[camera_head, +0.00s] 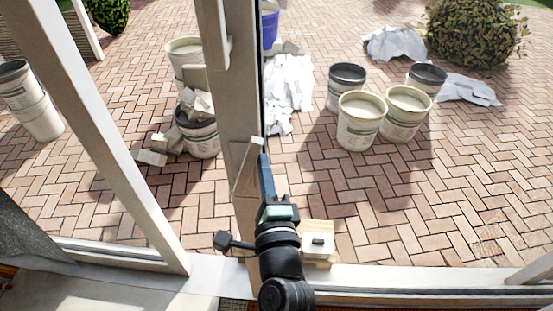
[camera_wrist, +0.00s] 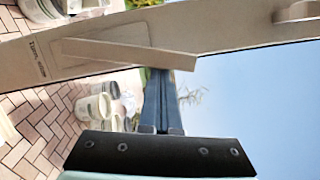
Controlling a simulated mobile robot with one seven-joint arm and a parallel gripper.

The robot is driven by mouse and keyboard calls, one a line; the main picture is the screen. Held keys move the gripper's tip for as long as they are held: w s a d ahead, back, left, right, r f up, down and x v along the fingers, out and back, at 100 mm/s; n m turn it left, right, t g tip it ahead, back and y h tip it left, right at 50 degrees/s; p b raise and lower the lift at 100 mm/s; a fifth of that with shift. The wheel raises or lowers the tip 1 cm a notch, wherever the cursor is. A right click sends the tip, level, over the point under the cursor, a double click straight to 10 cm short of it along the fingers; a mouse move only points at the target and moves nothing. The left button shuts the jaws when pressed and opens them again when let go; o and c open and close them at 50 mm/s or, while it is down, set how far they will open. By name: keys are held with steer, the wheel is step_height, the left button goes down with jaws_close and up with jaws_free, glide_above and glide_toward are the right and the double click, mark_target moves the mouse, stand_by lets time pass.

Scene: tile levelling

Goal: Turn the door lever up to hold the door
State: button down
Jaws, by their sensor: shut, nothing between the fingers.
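The door lever (camera_head: 246,168) is a pale beige bar on a plate on the beige door upright (camera_head: 228,110). In the head view it slants, with one end up and to the right. The wrist view shows the lever (camera_wrist: 125,52) lying across its plate at an angle to the upright. My gripper (camera_head: 264,165) is shut, its blue fingers pointing up just right of the lever. In the wrist view my fingertips (camera_wrist: 160,74) are at the lever's free end and overlap it; I cannot tell if they touch. Nothing shows between the fingers.
A second fixed handle (camera_head: 224,40) sits higher on the upright. Beyond the glass is brick paving with several buckets (camera_head: 361,120), crumpled white sheets (camera_head: 288,85) and bushes (camera_head: 470,30). A wooden block with a white top (camera_head: 317,242) is right of my wrist. A low sill (camera_head: 420,280) runs along the front.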

mark_target(246, 157)
steer(key=a+r+n+p, duration=0.1)
steer(key=a+n+p, duration=0.1)
steer(key=shift+r+g+p, duration=0.15)
steer(key=shift+g+p, duration=0.15)
steer(key=shift+p, duration=0.1)
steer(key=shift+a+n+p, duration=0.6)
steer(key=shift+n+p, duration=0.2)
steer(key=shift+p, duration=0.05)
steer(key=shift+d, duration=0.1)
